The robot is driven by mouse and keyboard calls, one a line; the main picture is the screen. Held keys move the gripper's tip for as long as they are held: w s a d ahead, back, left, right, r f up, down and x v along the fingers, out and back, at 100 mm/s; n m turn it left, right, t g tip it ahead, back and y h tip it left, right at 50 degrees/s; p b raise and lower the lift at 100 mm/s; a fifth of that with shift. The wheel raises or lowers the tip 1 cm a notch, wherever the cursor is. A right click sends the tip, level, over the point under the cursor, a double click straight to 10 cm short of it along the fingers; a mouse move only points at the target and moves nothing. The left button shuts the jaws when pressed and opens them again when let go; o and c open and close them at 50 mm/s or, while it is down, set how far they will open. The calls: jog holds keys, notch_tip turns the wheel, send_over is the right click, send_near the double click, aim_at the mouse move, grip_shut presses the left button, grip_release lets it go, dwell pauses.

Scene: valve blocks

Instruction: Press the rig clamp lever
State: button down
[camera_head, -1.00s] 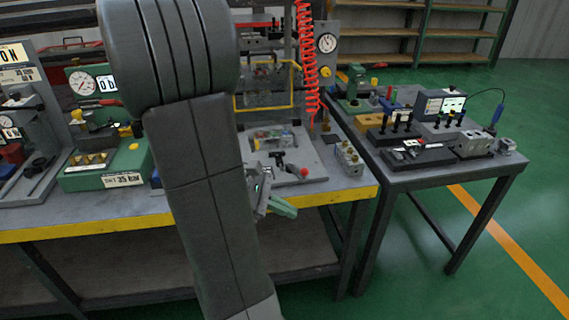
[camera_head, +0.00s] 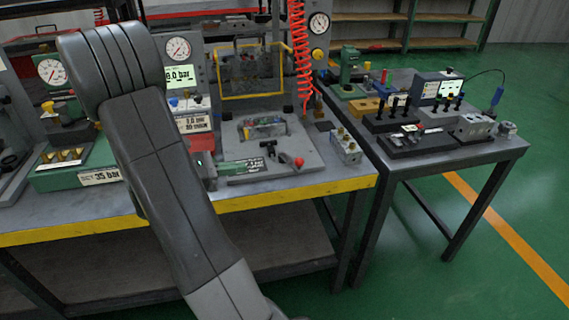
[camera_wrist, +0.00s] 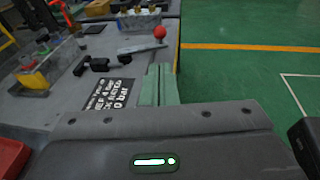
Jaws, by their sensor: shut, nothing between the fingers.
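The rig clamp lever ends in a red ball knob (camera_head: 299,162) at the front right of the grey rig plate (camera_head: 312,152). In the wrist view the red knob (camera_wrist: 160,32) is ahead of my fingers, with the lever's bar running left from below it. A black T-shaped handle (camera_wrist: 98,65) lies beside the bar. My gripper (camera_head: 258,163) is over the plate's front left, left of the knob. In the wrist view its green fingers (camera_wrist: 158,72) are together and empty, apart from the knob. My forearm hides part of the bench.
A metal block with brass fittings (camera_head: 346,147) stands right of the plate. A red coiled hose (camera_head: 299,60) hangs behind. A gauge panel (camera_head: 180,75) and a green 35 bar stand (camera_head: 60,175) are to the left. A second table (camera_head: 480,155) stands right.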

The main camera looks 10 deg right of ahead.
jog(key=x, duration=1.4)
jog(key=shift+s+b, duration=0.1)
jog(key=shift+b, duration=0.2)
